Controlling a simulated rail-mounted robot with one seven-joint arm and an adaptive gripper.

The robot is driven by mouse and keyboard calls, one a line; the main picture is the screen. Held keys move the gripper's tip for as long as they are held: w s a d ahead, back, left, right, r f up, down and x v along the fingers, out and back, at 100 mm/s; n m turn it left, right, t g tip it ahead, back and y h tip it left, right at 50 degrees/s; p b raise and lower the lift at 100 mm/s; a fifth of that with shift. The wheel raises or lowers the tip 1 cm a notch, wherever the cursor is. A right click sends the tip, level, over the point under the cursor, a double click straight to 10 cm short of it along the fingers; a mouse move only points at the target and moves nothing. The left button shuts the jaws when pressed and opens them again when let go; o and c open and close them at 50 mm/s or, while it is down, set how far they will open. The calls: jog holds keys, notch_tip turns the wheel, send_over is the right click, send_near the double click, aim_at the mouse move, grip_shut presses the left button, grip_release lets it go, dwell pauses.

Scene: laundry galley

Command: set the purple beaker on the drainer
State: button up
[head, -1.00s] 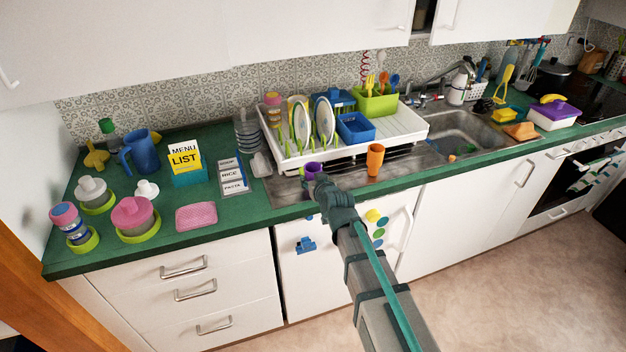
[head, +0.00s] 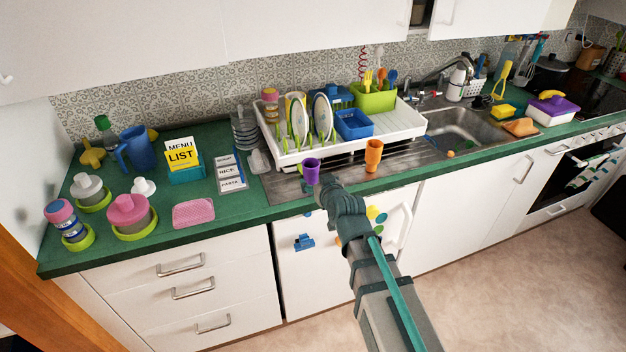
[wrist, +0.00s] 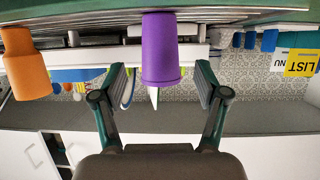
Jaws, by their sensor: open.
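The purple beaker (head: 311,171) stands upright near the front edge of the steel draining surface, in front of the white drainer (head: 405,127). My gripper (head: 324,190) is just in front of the beaker and partly hidden by my own wrist in the head view. In the wrist view, which is upside down, my gripper (wrist: 161,88) is open. The purple beaker (wrist: 162,48) shows between and beyond the two fingers, with a gap on each side. The drainer holds plates, a blue tub and a lime cutlery box, with bare white surface at its right.
An orange beaker (head: 373,155) stands to the right of the purple one; it also shows in the wrist view (wrist: 22,65). Blue tub (head: 354,124) and plates (head: 321,118) fill the drainer's left and middle. The sink (head: 465,130) lies to the right.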

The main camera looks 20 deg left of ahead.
jog(key=v, duration=0.5)
jog(key=s+d+f+m+g+h, duration=0.1)
jog(key=s+d+f+g+h, duration=0.15)
jog(key=d+f, duration=0.6)
jog(key=s+d+f+m+g+h, duration=0.15)
jog(key=s+d+f, duration=0.25)
jog(key=f, duration=0.9)
jog(key=s+d+f+m+g+h, duration=0.1)
jog(key=s+d+f+g, duration=0.2)
jog(key=d+f, duration=0.55)
jog(key=s+d+f+m+g+h, duration=0.2)
jog(key=s+d+f+g, duration=0.45)
jog(key=s+f, duration=0.85)
jog(key=s+d+f+g, duration=0.2)
jog(key=s+d, duration=0.1)
jog(key=s, duration=0.6)
jog(key=s+d+f+m+g, duration=0.1)
jog(key=s+d, duration=0.3)
jog(key=s, duration=0.4)
jog(key=shift+s+f+g+h+b, duration=0.3)
jog(key=shift+s+f+g+b, duration=0.05)
jog(key=shift+f+g, duration=0.35)
